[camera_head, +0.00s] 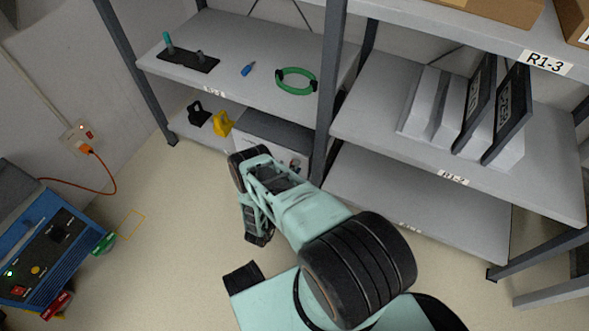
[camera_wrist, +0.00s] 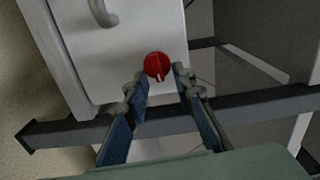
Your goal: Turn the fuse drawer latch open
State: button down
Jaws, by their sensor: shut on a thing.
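The latch is a round red knob (camera_wrist: 157,66) with a pale mark on its lower part, on the pale front panel of the fuse drawer (camera_wrist: 130,50). A grey curved handle (camera_wrist: 103,12) sits on the same panel, up and to the left of the knob. My gripper (camera_wrist: 161,80) has one finger at each side of the knob and is shut on it. In the head view the drawer is in a grey box (camera_head: 272,128) on the lower shelf, partly behind my arm. The knob and the fingertips cannot be made out clearly there.
A dark shelf post (camera_head: 328,110) stands just right of the box. A yellow item (camera_head: 222,123) and a black item (camera_head: 197,112) sit left of it. A green ring (camera_head: 297,80) lies on the shelf above.

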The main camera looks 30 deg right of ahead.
jog(key=shift+w+m, duration=0.1)
jog(key=shift+m, duration=0.3)
jog(key=c, duration=1.6)
grip_release()
jog(key=shift+r, duration=5)
